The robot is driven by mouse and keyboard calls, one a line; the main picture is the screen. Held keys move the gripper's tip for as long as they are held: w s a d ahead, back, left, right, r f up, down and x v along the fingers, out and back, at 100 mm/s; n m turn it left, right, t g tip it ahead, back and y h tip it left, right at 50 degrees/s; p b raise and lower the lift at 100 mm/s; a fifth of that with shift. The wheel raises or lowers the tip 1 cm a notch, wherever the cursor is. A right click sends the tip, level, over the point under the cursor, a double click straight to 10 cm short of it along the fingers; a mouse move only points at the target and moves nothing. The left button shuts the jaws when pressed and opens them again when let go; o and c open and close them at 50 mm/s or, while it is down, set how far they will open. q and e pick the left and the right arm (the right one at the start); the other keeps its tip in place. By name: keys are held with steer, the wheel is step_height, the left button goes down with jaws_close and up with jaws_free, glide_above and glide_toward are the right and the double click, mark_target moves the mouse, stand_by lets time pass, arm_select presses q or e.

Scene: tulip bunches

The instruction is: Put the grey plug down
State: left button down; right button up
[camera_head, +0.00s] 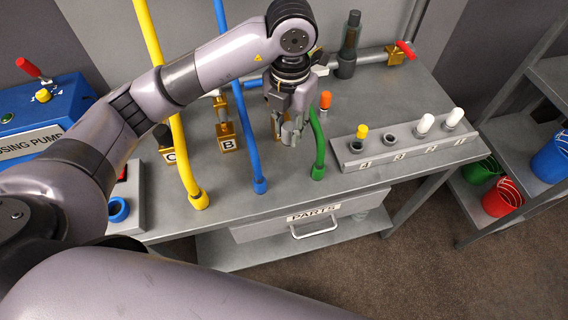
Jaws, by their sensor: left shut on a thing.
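My left gripper (291,132) is over the grey bench, between the blue and green hoses. It is shut on a small grey piece, which seems to be the grey plug; the fingers hide most of it. The gripper points down, and I cannot tell whether the piece touches the bench top. My right gripper is not in view.
A grey rack (358,161) on the right holds a yellow plug (361,131) and white plugs (425,123). Yellow (185,160), blue (252,150) and green (318,145) hoses stand around the gripper. An orange-topped piece (325,100) is close on its right. Bare bench (285,200) lies in front.

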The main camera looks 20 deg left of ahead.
arm_select(q)
steer(key=f, duration=0.4)
steer(key=f+p, duration=0.1)
steer(key=f, duration=0.4)
steer(key=shift+s+a+f, duration=0.1)
steer(key=shift+a+f, duration=0.05)
steer(key=shift+a, duration=0.05)
steer(key=shift+f, duration=0.35)
step_height(320, 180, down, 4)
steer(key=shift+f+p, duration=0.1)
steer(key=shift+p, duration=0.5)
steer(key=shift+f, duration=0.1)
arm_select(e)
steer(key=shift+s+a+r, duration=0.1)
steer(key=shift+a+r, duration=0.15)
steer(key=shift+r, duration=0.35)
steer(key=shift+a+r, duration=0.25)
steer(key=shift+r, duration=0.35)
arm_select(q)
steer(key=shift+f, duration=0.1)
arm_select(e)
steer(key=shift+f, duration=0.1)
arm_select(q)
steer(key=shift+f, duration=0.15)
steer(key=c, duration=1.3)
jaws_free()
